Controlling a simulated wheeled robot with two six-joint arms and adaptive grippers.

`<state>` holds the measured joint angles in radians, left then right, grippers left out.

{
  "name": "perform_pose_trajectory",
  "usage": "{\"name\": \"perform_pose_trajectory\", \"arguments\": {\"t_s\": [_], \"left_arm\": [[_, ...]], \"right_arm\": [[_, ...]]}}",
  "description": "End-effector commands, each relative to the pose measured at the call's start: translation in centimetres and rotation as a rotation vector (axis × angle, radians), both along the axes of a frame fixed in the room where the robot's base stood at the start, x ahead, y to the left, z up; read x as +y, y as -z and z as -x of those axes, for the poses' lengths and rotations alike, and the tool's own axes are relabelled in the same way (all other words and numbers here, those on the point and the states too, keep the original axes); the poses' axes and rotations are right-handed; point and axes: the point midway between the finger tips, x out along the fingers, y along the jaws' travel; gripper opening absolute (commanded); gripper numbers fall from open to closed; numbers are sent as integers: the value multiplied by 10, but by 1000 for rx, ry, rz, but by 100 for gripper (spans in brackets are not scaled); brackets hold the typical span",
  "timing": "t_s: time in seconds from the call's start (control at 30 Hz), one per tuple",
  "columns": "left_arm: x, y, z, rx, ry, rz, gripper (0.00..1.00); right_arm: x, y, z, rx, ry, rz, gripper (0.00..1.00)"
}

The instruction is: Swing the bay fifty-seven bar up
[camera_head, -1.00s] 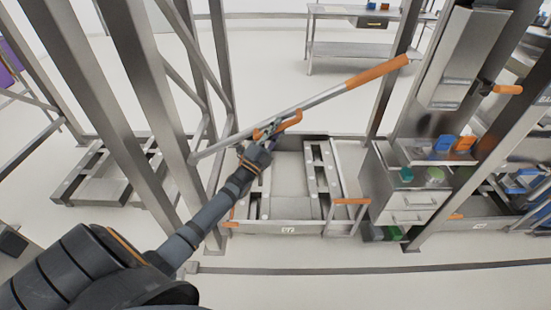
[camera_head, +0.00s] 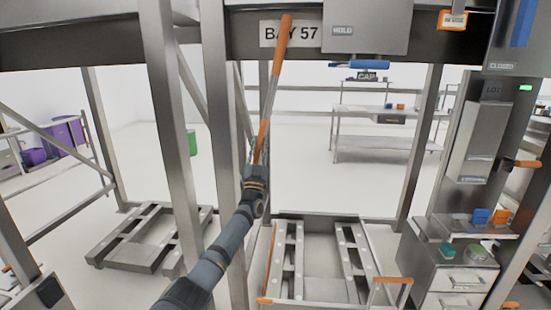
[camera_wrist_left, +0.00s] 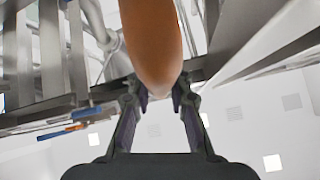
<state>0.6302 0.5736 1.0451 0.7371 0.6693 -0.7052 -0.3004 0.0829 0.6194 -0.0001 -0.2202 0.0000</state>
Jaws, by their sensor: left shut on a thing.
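The bay fifty-seven bar (camera_head: 270,95) is a thin grey bar with an orange grip at its top end and orange near my gripper. It stands almost upright in the head view, its top in front of the BAY 57 sign (camera_head: 308,34). My left gripper (camera_head: 259,158) is at the bar's lower visible part. In the left wrist view an orange rounded piece (camera_wrist_left: 152,45) lies between the two fingers of my left gripper (camera_wrist_left: 160,92), which are shut on it. The bar's far end is hidden behind my arm and gripper. My right gripper is not in view.
Metal posts (camera_head: 216,110) rise close beside my left arm. A grey box marked HOLD (camera_head: 368,28) hangs at the upper right of the sign. A low frame with rails (camera_head: 318,297) lies below. A drawer cabinet (camera_head: 455,278) stands at the right.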

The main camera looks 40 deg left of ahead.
Motion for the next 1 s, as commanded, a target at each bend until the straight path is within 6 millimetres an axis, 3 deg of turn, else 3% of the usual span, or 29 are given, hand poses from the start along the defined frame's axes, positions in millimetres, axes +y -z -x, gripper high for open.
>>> {"name": "perform_pose_trajectory", "arguments": {"t_s": [0.3,0.77,0.8,0.97,1.0], "left_arm": [[31,-4,10,-44,0,75,0],[35,-3,10,-48,0,84,0],[35,-3,10,-47,0,85,22],[35,-4,10,-48,0,84,43],[35,-4,10,-48,0,84,43]], "right_arm": [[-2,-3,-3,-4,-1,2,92],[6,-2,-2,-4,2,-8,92],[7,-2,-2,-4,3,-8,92],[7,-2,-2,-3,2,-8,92],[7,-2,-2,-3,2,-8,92]]}}
